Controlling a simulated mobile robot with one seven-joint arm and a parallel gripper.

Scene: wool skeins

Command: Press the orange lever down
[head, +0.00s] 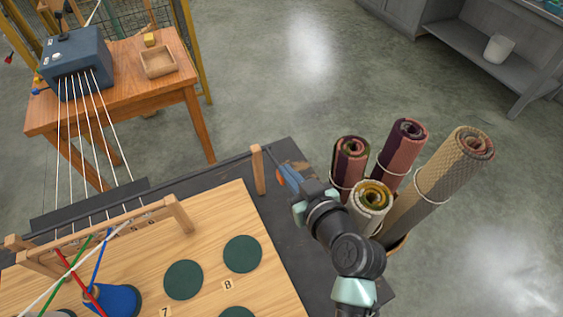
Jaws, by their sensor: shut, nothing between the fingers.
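I cannot make out an orange lever for certain in the head view. A small brownish-orange patch (300,167) shows at the far edge of the dark table, just beyond my gripper, but I cannot tell what it is. My gripper (283,171) is shut and empty. Its bluish fingers point up and left over the table's far right corner, close to an upright wooden post (258,170). My own wrist hides part of the table edge there.
Several rolled rugs (407,148) stand right of my arm. A wooden board (220,205) with green discs (242,253) lies at left, with a wooden frame (110,228) carrying white strings. These run to a blue box (75,55) on a wooden table (130,85).

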